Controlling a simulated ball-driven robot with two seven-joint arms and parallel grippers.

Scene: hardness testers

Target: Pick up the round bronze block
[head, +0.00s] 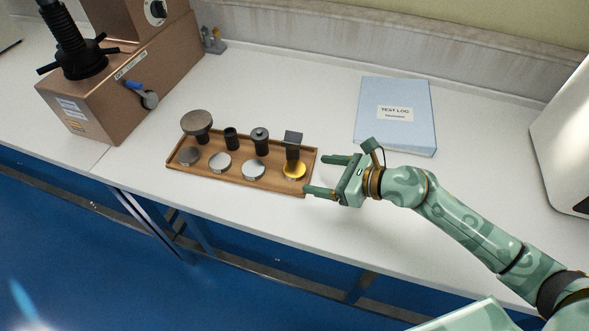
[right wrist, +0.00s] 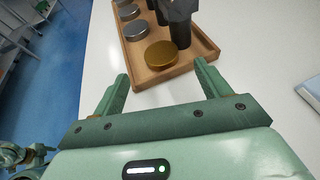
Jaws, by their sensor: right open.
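The round bronze block (head: 294,171) is a yellow-gold disc at the right end of the wooden tray (head: 230,179), in the front row. In the right wrist view the bronze block (right wrist: 161,54) lies flat in the tray's near end, ahead of the gap between my fingers. My right gripper (head: 312,175) is open and empty just right of the tray's right end, its fingers pointing left toward the block. In the right wrist view its two fingertips (right wrist: 161,75) stand apart, short of the block.
Grey discs (head: 220,163) share the front row. Dark anvils and a dark square-topped piece (head: 293,142) stand behind, close to the bronze block. A brown tester (head: 120,95) stands at left. A blue test log binder (head: 396,113) lies behind my right gripper. The counter in front is clear.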

